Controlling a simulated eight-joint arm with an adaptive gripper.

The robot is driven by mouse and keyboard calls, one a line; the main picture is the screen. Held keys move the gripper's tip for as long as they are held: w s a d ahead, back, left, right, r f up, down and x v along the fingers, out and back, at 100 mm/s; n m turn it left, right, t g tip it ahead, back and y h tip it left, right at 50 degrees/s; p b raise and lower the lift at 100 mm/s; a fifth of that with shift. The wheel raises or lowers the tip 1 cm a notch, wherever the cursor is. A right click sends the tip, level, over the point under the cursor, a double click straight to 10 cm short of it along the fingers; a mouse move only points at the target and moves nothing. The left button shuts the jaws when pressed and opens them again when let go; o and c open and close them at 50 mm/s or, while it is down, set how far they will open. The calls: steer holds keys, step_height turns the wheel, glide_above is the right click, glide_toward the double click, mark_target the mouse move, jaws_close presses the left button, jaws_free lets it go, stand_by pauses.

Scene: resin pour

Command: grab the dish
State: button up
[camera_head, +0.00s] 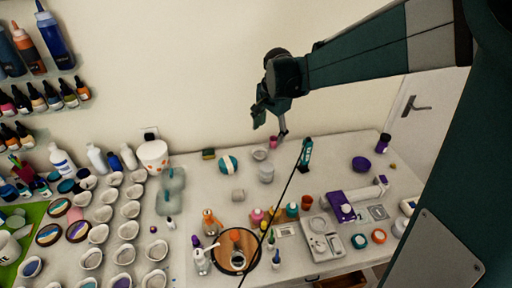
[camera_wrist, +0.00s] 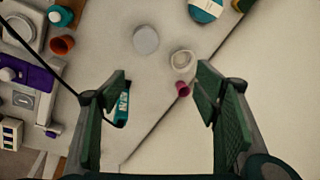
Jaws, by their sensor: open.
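A small whitish round dish (camera_head: 259,155) stands on the table near the wall. In the wrist view the dish (camera_wrist: 183,60) lies ahead of the fingers, nearer the right one, with a small pink cup (camera_wrist: 183,89) beside it. My gripper (camera_head: 270,127) is above the back of the table, and its jaws are apart with nothing between them. In the wrist view my gripper (camera_wrist: 161,80) shows both green finger pads. The dish is apart from the fingers. Its inside is too small to make out clearly.
A pale cylinder (camera_wrist: 145,40) stands close to the dish. A teal bottle (camera_wrist: 122,106) shows beside the left finger. A purple bowl (camera_head: 361,163) sits to the right. Several white cups fill the left side.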

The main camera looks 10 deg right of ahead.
steer(key=w+f+m+g, duration=0.1)
steer(key=w+f+m, duration=0.2)
steer(key=w+f, duration=0.5)
steer(key=m+g, duration=0.1)
steer(key=m, duration=0.2)
glide_toward(260, 152)
steer(key=shift+s+a, duration=0.2)
steer(key=shift+s, duration=0.4)
steer(key=shift+s+a, duration=0.15)
steer(key=shift+s, duration=0.45)
steer(key=shift+f, duration=0.1)
steer(key=shift+f, duration=1.25)
steer(key=shift+w+f, duration=0.1)
steer(key=shift+f, duration=2.5)
steer(key=c, duration=1)
